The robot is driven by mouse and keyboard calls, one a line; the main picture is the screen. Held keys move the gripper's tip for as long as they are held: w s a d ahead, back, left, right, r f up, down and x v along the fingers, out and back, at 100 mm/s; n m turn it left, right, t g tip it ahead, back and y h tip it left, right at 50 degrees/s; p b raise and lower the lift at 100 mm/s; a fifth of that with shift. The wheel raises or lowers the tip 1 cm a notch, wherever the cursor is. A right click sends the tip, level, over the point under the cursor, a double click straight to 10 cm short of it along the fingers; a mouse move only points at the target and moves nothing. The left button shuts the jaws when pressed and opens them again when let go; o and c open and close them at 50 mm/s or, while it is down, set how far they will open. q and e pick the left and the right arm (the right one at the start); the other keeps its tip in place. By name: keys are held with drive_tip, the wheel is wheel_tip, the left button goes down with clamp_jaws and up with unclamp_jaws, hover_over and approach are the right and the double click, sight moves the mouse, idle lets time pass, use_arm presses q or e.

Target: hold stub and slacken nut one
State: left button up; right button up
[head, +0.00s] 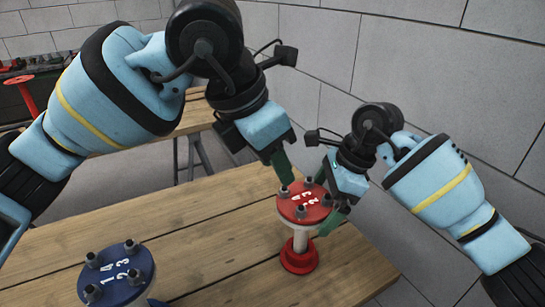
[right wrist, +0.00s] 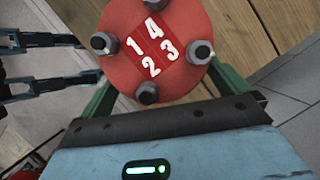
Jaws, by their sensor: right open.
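The stub stands on the table with a red round flange (head: 305,202) on a pale neck, marked 1 to 4, with dark nuts around its rim. In the right wrist view the red flange (right wrist: 185,78) fills the top middle; nut one (right wrist: 103,43) is at its left, beside the "1". My right gripper (head: 331,194) is open, its green fingers on opposite sides of the flange; contact is unclear. My left gripper (head: 283,168) points down just above a nut at the flange's far left edge; its finger spread is hidden.
A blue numbered flange (head: 117,272) with nuts stands at the front left of the wooden table (head: 215,235). A red handwheel stand (head: 22,88) is at the far left. A grey block wall (head: 420,60) is behind. Bare tabletop lies between the flanges.

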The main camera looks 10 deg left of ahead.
drive_tip(key=v, duration=1.1)
drive_tip(key=shift+r, duration=0.3)
drive_tip(key=shift+s+d+f, duration=0.1)
